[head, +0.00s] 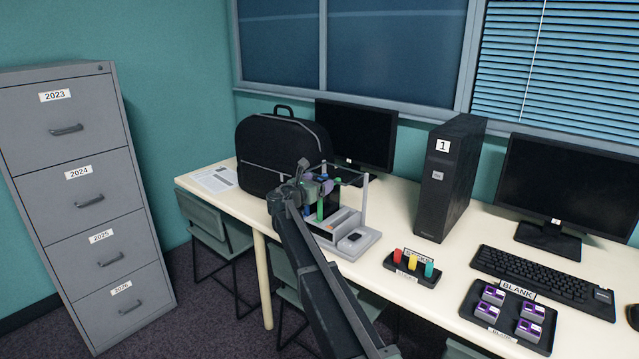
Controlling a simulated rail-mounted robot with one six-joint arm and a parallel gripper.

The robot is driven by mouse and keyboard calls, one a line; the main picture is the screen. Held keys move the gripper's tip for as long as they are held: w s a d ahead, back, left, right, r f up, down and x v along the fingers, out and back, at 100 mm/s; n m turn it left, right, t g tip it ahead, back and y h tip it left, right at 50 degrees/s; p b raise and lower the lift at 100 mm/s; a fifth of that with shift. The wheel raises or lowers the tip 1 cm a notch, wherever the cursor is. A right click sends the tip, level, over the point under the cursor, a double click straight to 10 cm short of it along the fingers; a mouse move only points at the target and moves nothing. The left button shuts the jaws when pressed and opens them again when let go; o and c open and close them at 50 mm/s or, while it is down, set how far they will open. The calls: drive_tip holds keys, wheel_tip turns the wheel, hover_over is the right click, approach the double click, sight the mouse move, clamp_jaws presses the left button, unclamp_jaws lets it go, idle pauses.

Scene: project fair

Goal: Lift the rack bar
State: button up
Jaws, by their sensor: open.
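A small grey rack (372,239) stands on the desk in front of the black bag. It has a pale upright post (364,200) at its right and a thin dark bar (347,172) across its top. Green and blue upright pieces show inside it. My gripper (318,180) is at the rack's upper left, close to the bar, and is open. I cannot tell whether it touches the bar. My arm and gripper hide the rack's left side.
A black bag (262,160) stands behind the rack, with a monitor (360,130) beyond. A black tower (450,180) stands to the right. A tray with coloured sticks (412,272), a tray of purple-fronted blocks (508,325) and a keyboard (540,280) lie nearer right.

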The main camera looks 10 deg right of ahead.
drive_tip(key=shift+w+d, duration=0.35)
drive_tip(key=shift+d, duration=0.05)
drive_tip(key=c, duration=1)
drive_tip(key=shift+o, duration=0.2)
drive_tip(key=shift+r+p, duration=0.25)
drive_tip(key=shift+p, duration=0.05)
